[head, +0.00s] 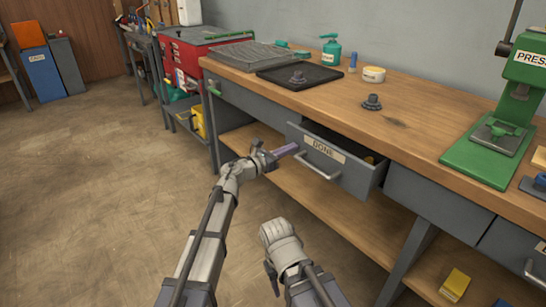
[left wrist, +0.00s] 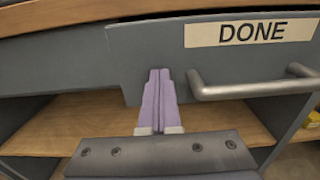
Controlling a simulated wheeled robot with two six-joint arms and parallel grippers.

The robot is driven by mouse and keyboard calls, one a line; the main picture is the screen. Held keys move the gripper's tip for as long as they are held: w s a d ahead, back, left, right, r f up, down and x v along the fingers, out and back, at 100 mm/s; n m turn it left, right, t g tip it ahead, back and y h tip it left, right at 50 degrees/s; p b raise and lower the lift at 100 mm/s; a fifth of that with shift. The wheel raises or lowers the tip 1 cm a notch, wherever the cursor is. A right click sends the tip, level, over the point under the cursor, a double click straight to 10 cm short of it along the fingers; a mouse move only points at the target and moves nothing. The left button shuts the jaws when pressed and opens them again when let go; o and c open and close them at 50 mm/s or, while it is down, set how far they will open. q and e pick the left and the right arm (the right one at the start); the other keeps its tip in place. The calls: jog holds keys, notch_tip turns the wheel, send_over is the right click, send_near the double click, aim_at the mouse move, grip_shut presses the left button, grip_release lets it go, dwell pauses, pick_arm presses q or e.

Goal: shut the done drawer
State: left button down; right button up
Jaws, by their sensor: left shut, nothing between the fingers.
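The done drawer (head: 345,174) stands partly open under the workbench, with its grey front, DONE label and bar handle facing me. The label shows large in the left wrist view (left wrist: 250,32), with the handle (left wrist: 250,90) below it. My left gripper (head: 294,148) is shut and empty, its purple fingers together. Its fingertips (left wrist: 159,73) are at the drawer front, left of the handle. I cannot tell whether they touch it.
The wooden benchtop (head: 395,118) carries a black tray (head: 300,76), a dark knobbed part (head: 372,102), a white round tin (head: 373,74) and a green press (head: 510,120). A lower shelf (head: 350,215) runs below the drawer. The floor at left is clear.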

pick_arm(q)
jog(key=x, duration=0.8)
jog(key=shift+w+d, duration=0.15)
jog(key=shift+w, duration=0.05)
pick_arm(e)
jog(key=shift+a, duration=0.1)
pick_arm(q)
jog(key=shift+w+d+r, duration=0.1)
